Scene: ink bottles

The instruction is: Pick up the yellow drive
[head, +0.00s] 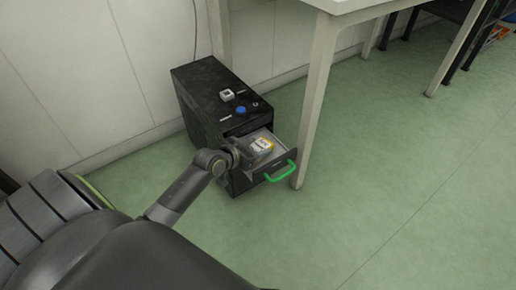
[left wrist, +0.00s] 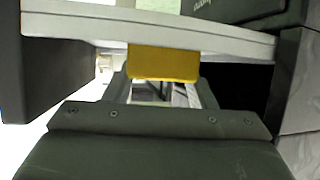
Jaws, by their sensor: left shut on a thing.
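The yellow drive (head: 262,146), yellow with a pale label, is at the open drawer (head: 291,156) of a black cabinet. My left gripper (head: 247,151) reaches in from the left and is shut on the drive. I cannot tell whether the drive still touches the drawer floor. The fingertips are partly hidden. My right gripper is not in view.
The black cabinet (head: 205,92) has a blue knob (head: 240,110) and a small white item (head: 227,94) on top. The drawer has a green handle (head: 281,172). A table leg (head: 316,95) stands close on the right. Green floor (head: 400,190) is clear at the right.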

